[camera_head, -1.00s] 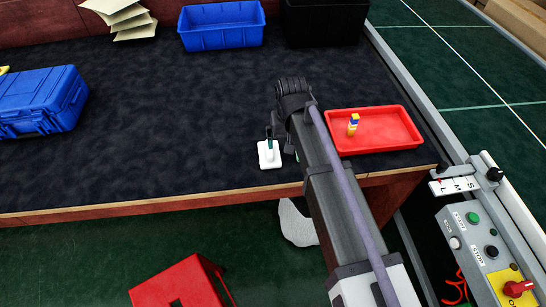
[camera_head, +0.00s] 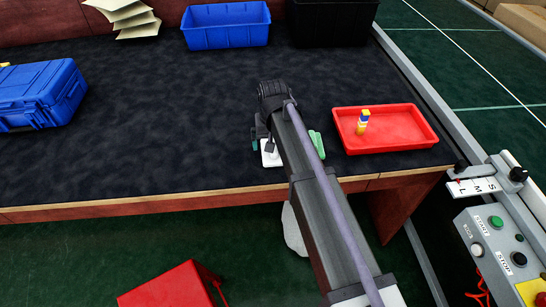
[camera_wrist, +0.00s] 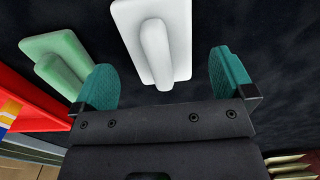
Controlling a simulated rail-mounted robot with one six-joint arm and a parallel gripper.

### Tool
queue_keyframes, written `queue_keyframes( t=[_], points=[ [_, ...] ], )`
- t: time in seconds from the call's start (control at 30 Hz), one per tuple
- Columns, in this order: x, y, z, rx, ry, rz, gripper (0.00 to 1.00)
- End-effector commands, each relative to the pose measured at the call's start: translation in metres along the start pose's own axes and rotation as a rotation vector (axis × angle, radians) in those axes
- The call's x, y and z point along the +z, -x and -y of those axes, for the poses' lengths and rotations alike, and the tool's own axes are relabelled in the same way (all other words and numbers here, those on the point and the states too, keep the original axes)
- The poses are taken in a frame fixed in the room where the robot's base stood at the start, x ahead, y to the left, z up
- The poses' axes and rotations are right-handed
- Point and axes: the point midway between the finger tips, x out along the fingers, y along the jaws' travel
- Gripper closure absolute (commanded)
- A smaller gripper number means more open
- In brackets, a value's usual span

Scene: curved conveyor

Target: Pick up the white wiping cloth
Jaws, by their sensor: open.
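The white wiping cloth (camera_head: 270,158) looks like a flat white pad with a raised rounded handle. It lies on the dark tabletop near the front edge, partly hidden by my arm in the head view. In the wrist view the white cloth (camera_wrist: 150,45) shows whole, its handle pointing toward my gripper. My gripper (camera_wrist: 164,82) is open, with its two teal fingers apart, and the near end of the white cloth shows between them in the picture. Nothing is held. In the head view my gripper (camera_head: 262,142) is just above or beside the cloth; the height gap cannot be told.
A similar green pad (camera_wrist: 62,62) lies beside the white one; it also shows right of my arm (camera_head: 316,144). A red tray (camera_head: 392,140) with a small yellow-and-blue object (camera_head: 362,122) is further right. A blue case (camera_head: 40,95) and blue bin (camera_head: 226,25) stand clear.

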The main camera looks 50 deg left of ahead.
Motion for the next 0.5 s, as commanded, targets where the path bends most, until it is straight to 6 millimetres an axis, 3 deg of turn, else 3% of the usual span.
queue_keyframes(
  t=[0.03,0.1,0.33,0.5],
  points=[
    [0.0002,-0.0218,-0.0002,0.000,0.000,0.000,0.00],
    [0.0001,-0.0285,-0.0002,0.000,0.000,0.000,0.00],
    [0.0001,-0.0238,-0.0002,0.000,0.000,0.000,0.01],
    [0.0001,-0.0238,-0.0002,0.000,0.000,0.000,0.17]
  ],
)
